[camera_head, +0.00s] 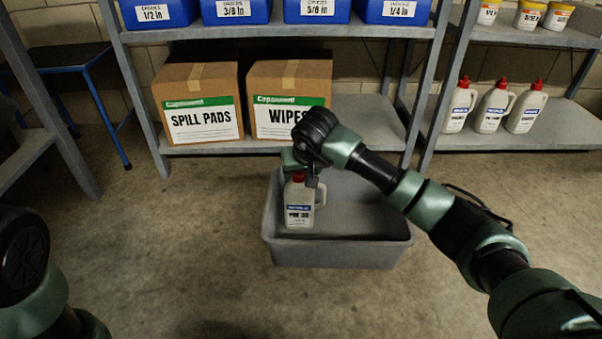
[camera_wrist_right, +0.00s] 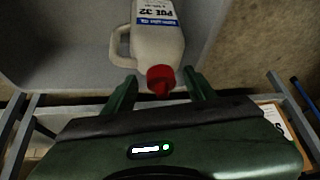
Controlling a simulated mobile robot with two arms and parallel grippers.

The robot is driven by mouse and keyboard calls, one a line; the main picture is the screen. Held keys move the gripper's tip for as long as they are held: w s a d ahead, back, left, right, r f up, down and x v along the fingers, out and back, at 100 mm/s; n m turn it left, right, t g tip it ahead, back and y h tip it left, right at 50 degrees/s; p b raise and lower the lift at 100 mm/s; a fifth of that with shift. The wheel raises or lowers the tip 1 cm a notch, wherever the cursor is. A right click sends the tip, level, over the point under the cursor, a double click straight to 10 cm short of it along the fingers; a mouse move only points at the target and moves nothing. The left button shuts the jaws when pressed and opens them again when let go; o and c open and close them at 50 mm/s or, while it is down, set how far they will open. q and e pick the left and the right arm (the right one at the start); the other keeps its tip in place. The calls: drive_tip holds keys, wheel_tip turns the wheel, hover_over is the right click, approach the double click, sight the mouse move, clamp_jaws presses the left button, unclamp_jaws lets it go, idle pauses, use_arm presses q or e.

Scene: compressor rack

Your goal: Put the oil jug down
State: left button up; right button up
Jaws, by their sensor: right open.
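The oil jug (camera_head: 299,213) is white with a red cap and a blue-and-white label. It is upright inside the grey tub (camera_head: 340,254), at the tub's left front. My right gripper (camera_head: 303,172) is right above it, at the cap. In the right wrist view the jug (camera_wrist_right: 158,45) shows with its cap between the two fingers of my right gripper (camera_wrist_right: 161,82). The fingers are apart, with a gap visible beside the cap. The jug's base is partly hidden, so its contact with the tub floor is not clear. My left gripper is out of view.
Behind the tub stands a metal rack with a Spill Pads box (camera_head: 200,105) and a Wipes box (camera_head: 285,90) on its lower shelf. Several similar jugs (camera_head: 492,108) stand on the right rack. A blue-framed stool (camera_head: 70,60) is at the left. The tub's right side is empty.

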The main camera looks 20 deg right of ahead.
drive_tip(key=p+v, duration=0.6)
drive_tip(key=v, duration=0.5)
drive_tip(key=shift+s+r+p, duration=0.15)
drive_tip(key=shift+r+p, duration=0.2)
drive_tip(key=shift+p, duration=0.05)
drive_tip(key=shift+a, duration=0.1)
